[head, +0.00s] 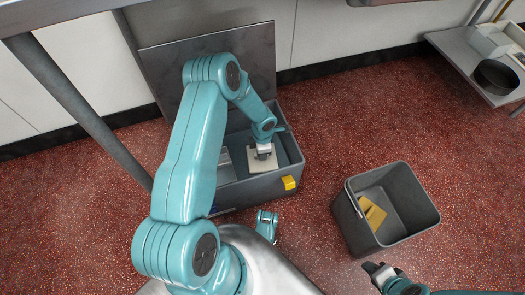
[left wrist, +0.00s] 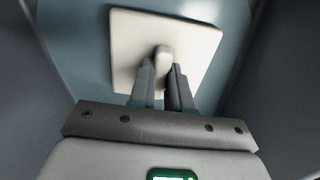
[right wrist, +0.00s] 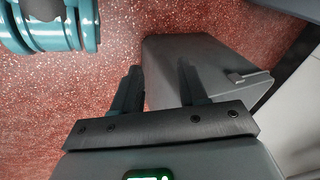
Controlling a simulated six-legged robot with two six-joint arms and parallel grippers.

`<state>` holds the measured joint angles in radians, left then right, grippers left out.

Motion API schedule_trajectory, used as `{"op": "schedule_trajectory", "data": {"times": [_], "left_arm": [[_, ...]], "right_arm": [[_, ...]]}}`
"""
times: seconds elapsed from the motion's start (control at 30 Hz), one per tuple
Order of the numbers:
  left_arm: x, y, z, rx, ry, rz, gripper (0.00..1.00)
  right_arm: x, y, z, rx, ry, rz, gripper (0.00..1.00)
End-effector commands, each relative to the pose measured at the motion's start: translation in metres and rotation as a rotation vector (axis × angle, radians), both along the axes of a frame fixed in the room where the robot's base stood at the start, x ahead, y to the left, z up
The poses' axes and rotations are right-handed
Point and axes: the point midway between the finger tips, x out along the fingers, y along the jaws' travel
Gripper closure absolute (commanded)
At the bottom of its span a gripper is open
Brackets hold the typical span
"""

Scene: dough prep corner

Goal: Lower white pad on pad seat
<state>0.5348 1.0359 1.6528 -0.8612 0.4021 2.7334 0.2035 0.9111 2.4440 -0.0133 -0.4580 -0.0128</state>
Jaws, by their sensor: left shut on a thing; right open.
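The white pad (head: 262,167) is a square plate with a small upright grip, inside the open grey box (head: 235,196). My left gripper (head: 264,150) is shut on the pad's grip from above. In the left wrist view the pad (left wrist: 138,42) lies beyond the fingers (left wrist: 161,68), over a blue-grey surface. I cannot tell whether the pad touches that surface, and no separate pad seat can be made out. My right gripper (head: 376,269) is open and empty near the grey bin; its spread fingers show in the right wrist view (right wrist: 158,78).
A grey bin (head: 358,228) with a yellow thing (head: 372,211) inside stands at right. A shelf (head: 455,52) holds a dark round pan (head: 496,77).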

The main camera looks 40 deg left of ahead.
Motion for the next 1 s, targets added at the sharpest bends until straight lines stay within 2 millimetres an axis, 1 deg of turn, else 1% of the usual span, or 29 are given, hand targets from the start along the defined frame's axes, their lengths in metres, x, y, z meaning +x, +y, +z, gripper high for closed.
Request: {"op": "schedule_trajectory", "data": {"times": [0.17, 0.2, 0.27, 0.3, 0.57, 0.67, 0.77, 1.0], "left_arm": [[0.0, 0.0, -0.005, 0.001, -0.001, 0.0, 1.0], [0.0, 0.0, -0.005, 0.001, -0.001, 0.0, 0.76], [0.0, 0.0, -0.004, 0.001, -0.001, 0.0, 0.56], [0.0, 0.0, -0.004, 0.001, -0.001, 0.0, 0.52], [0.0, 0.0, -0.004, 0.001, -0.001, 0.0, 0.52], [0.0, 0.0, 0.005, 0.0, -0.001, -0.001, 0.52], [0.001, 0.0, 0.024, 0.001, -0.003, -0.001, 0.52], [0.001, 0.0, 0.089, 0.001, -0.003, 0.0, 0.52]], "right_arm": [[0.0, 0.0, 0.0, 0.0, 0.0, 0.0, 0.57], [0.0, 0.0, 0.0, 0.0, 0.0, 0.0, 0.57], [0.0, 0.0, 0.0, 0.0, 0.0, 0.0, 0.57], [0.0, 0.0, 0.0, 0.0, 0.0, 0.0, 0.57], [0.0, 0.0, 0.001, 0.0, 0.0, 0.0, 0.57], [-0.002, 0.0, 0.005, 0.001, 0.006, 0.001, 0.57], [-0.006, 0.001, 0.014, 0.004, 0.021, 0.002, 0.57], [-0.026, 0.005, 0.041, 0.017, 0.087, 0.011, 0.57]]}}
